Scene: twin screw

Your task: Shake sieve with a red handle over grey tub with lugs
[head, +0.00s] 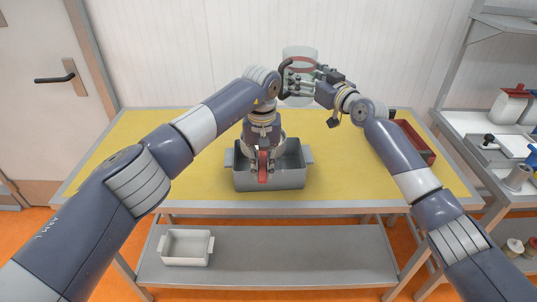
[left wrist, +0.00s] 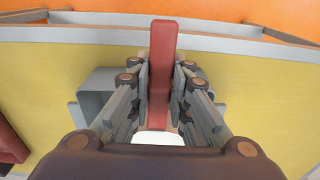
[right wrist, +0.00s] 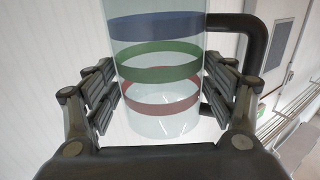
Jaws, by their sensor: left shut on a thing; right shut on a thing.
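The sieve's red handle (head: 263,172) is in my left gripper (head: 262,163), which is shut on it. The handle also stands out between the fingers in the left wrist view (left wrist: 163,60). The sieve's bowl is mostly hidden by the gripper; it is over the grey tub with lugs (head: 285,180), which stands on the yellow table top. My right gripper (head: 305,84) is shut on a clear jug with blue, green and red bands and a black handle (right wrist: 160,70), held above the back of the table. The jug looks empty.
A red open box (head: 418,140) sits on the table's right side. A pale tub (head: 186,248) stands on the lower shelf (head: 290,258). Bottles and other items stand on a side bench (head: 465,122) at right. The table's left side (head: 150,135) is clear.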

